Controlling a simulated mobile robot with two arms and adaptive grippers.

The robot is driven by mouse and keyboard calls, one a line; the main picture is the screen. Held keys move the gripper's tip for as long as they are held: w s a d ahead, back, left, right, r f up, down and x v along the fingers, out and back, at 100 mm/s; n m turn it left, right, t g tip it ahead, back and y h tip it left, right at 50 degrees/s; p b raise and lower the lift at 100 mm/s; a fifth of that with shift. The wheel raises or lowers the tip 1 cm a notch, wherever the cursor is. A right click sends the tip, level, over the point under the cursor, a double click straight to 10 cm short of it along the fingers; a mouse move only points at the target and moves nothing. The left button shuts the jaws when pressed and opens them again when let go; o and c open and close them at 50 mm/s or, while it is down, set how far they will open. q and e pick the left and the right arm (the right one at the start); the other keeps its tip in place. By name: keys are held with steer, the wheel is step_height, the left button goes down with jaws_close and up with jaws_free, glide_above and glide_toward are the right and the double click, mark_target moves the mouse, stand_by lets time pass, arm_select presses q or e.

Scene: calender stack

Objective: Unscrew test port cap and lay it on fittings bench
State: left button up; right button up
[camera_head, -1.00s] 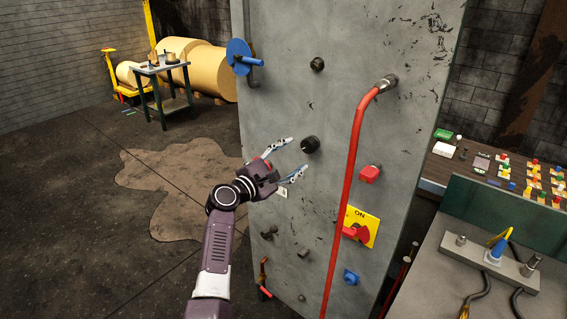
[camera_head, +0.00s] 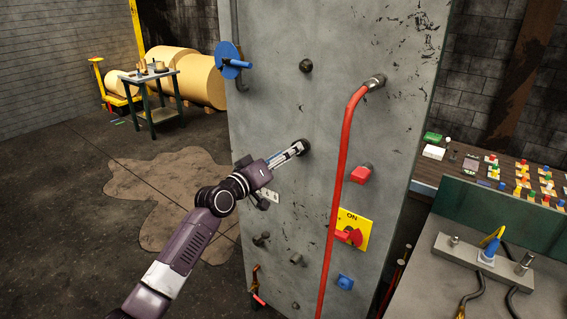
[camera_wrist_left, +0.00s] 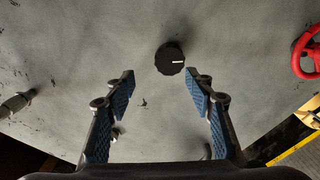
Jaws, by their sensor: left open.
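A ribbed round black knob or cap with a white mark (camera_wrist_left: 170,58) sits on the grey panel in the left wrist view, just beyond and between my open fingertips. In the head view it (camera_head: 305,145) is partly behind my left gripper (camera_head: 295,150). In the wrist view my left gripper (camera_wrist_left: 160,85) holds nothing, with its two blue-padded fingers apart. Another small black cap (camera_head: 306,66) is higher on the panel, and a blue one (camera_head: 345,282) is low. I cannot tell which is the test port cap. My right gripper is not in view.
A red hose (camera_head: 338,180) runs down the panel (camera_head: 270,110). A yellow ON plate (camera_head: 352,222) has a red switch. A small green-legged table (camera_head: 152,76) with items stands back left. A bench (camera_head: 450,275) is at right; I cannot tell which is the fittings bench.

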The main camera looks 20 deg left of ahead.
mark_target(298, 155)
arm_select(q)
steer(key=shift+w+d+f+m+b, duration=0.3)
steer(key=shift+w+m+b, duration=0.95)
steer(key=shift+m, duration=1.7)
steer(key=shift+w+d+f+m+b, duration=0.3)
steer(key=shift+w+m+b, duration=0.95)
steer(key=shift+m, duration=1.75)
steer(key=shift+w+d+f+m+b, duration=0.3)
steer(key=shift+w+m+b, duration=0.95)
steer(key=shift+m, duration=1.7)
steer(key=shift+s, duration=0.3)
steer(key=c, duration=1.1)
steer(key=shift+n, duration=1.1)
